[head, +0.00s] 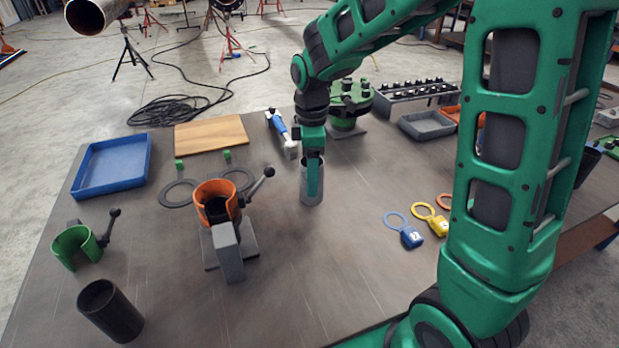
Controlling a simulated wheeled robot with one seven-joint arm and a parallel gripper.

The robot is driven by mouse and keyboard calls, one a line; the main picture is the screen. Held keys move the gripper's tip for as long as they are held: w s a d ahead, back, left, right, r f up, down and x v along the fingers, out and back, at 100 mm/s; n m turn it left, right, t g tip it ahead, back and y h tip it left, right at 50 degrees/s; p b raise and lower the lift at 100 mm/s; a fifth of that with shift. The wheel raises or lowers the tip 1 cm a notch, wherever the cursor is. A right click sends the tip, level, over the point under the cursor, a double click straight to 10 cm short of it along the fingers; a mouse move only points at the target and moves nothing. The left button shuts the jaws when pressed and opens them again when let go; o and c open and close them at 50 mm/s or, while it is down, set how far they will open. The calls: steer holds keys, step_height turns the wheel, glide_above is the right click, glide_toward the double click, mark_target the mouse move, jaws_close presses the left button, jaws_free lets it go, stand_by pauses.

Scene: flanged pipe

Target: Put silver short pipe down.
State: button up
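The silver short pipe (304,190) is an upright grey cylinder near the middle of the table in the head view. My gripper (314,180) points straight down at it. One green finger lies across the near side of the pipe and covers part of it; the other finger is hidden. The gripper looks shut on the pipe. The pipe's lower end is at or close to the tabletop; I cannot tell whether it touches.
An orange clamp (217,203) on a stand is left of the pipe. A green clamp (78,247) and black pipe (110,311) are at front left. A blue tray (112,162), wooden board (211,134) and blue-white tool (281,130) lie behind. Padlock tags (411,238) lie right.

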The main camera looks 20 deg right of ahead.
step_height(320, 180, up, 10)
steer(key=shift+r, duration=0.2)
steer(key=s+d+f+m, duration=0.1)
steer(key=s+d+m, duration=1)
steer(key=s+d, duration=0.2)
steer(key=s+d+f+m, duration=0.2)
steer(key=s+m, duration=0.3)
steer(key=s, duration=0.2)
steer(key=s+d+f+m, duration=0.2)
steer(key=s+m, duration=0.2)
steer(key=s, duration=0.3)
steer(key=shift+s+d+f+m, duration=0.2)
steer(key=shift+d+f+m, duration=0.1)
steer(key=shift+m, duration=0.1)
steer(key=shift+w+f, duration=0.25)
steer(key=shift+w, duration=0.35)
